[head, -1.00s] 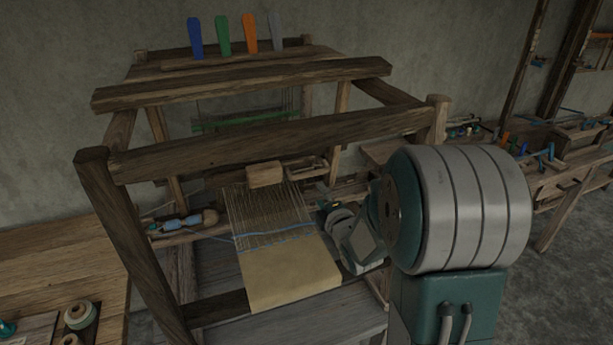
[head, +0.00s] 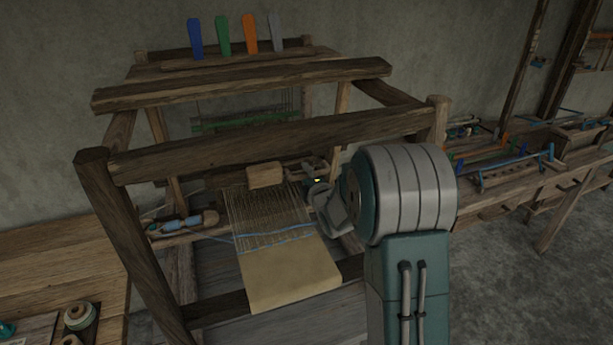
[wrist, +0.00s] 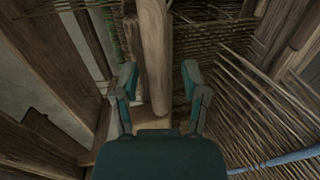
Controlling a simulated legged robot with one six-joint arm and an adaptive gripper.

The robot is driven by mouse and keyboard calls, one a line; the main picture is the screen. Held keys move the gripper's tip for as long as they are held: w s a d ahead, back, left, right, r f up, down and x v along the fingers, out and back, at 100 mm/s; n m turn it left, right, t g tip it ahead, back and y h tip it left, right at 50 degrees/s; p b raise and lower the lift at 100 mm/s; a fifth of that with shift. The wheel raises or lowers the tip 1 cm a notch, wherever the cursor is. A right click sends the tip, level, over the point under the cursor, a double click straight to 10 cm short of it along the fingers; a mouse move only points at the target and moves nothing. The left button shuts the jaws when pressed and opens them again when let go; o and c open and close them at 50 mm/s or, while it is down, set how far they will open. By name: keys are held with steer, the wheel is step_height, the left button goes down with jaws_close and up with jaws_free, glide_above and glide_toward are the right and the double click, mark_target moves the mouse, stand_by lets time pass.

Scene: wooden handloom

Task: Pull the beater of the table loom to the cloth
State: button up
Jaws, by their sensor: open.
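The loom (head: 270,135) is a dark wooden frame. Its beater (head: 266,174) shows as a pale wooden block and bar behind the front crossbeam, across the warp threads (head: 262,212). The tan cloth (head: 290,275) lies nearer the front, with a gap of bare warp between it and the beater. My gripper (head: 311,168) is at the right end of the beater, partly hidden by its own wrist. In the wrist view my gripper (wrist: 158,80) is open, with a rounded wooden bar (wrist: 154,60) between its fingers. I cannot tell whether they touch it.
The front crossbeam (head: 270,140) and right post (head: 438,120) stand close to my arm. A shuttle with blue yarn (head: 183,223) lies left of the warp. A blue thread (head: 280,236) crosses the warp near the cloth. A bench with tools (head: 510,170) is at the right.

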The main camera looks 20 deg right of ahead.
jaws_close()
steer(key=shift+s, duration=0.1)
